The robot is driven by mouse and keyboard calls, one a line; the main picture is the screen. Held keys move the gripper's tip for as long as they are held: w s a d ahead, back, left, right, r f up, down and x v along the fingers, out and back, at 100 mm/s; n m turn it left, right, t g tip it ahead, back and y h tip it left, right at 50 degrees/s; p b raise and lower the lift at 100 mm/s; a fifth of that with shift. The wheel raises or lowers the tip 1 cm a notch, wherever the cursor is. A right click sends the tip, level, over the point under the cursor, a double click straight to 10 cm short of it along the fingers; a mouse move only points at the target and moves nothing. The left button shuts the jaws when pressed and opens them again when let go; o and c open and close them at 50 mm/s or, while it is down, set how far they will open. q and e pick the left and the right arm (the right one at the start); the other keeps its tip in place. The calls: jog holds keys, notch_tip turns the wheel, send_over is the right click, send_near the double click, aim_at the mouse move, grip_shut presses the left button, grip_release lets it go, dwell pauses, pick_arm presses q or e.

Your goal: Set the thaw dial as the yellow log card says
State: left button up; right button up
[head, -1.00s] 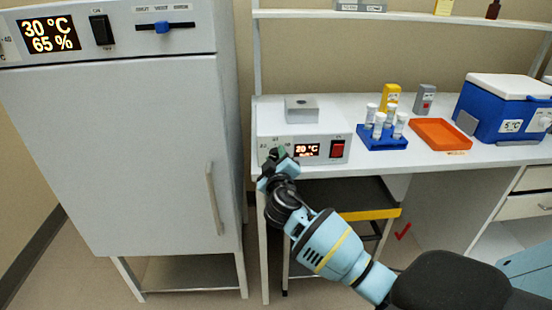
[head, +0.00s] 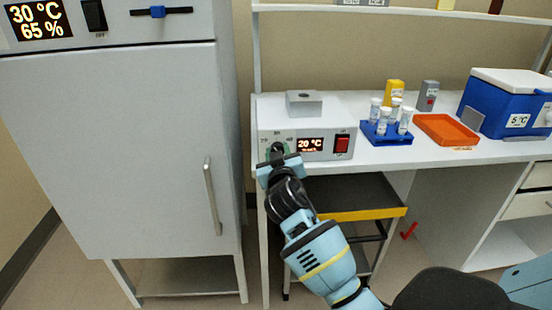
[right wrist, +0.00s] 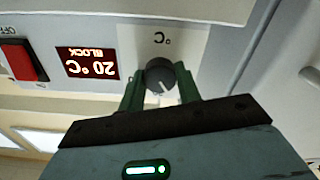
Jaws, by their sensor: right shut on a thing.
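The thaw dial is a dark round knob on the front of a white block unit (head: 330,142), left of its display, and shows in the right wrist view (right wrist: 160,74). My right gripper (head: 278,156) is shut on it, with a green finger on each side in the right wrist view. The display (right wrist: 88,64) reads 20 °C, BLOCK, upside down there. A pale yellow card (head: 446,4) on the shelf is cut by the top edge of the head view; its writing cannot be read. My left gripper is not in view.
A red switch (head: 342,144) is right of the display. A blue tube rack (head: 388,138), an orange tray (head: 447,130) and a blue cooler (head: 497,112) stand further right on the bench. A tall grey cabinet (head: 110,150) stands close on the left.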

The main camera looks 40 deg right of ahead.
jog(key=m+b, duration=0.1)
jog(key=m, duration=0.5)
jog(key=shift+b, duration=0.35)
jog(key=shift+m, duration=0.3)
jog(key=o, duration=1)
jog(key=shift+c, duration=0.2)
jog(key=v, duration=0.8)
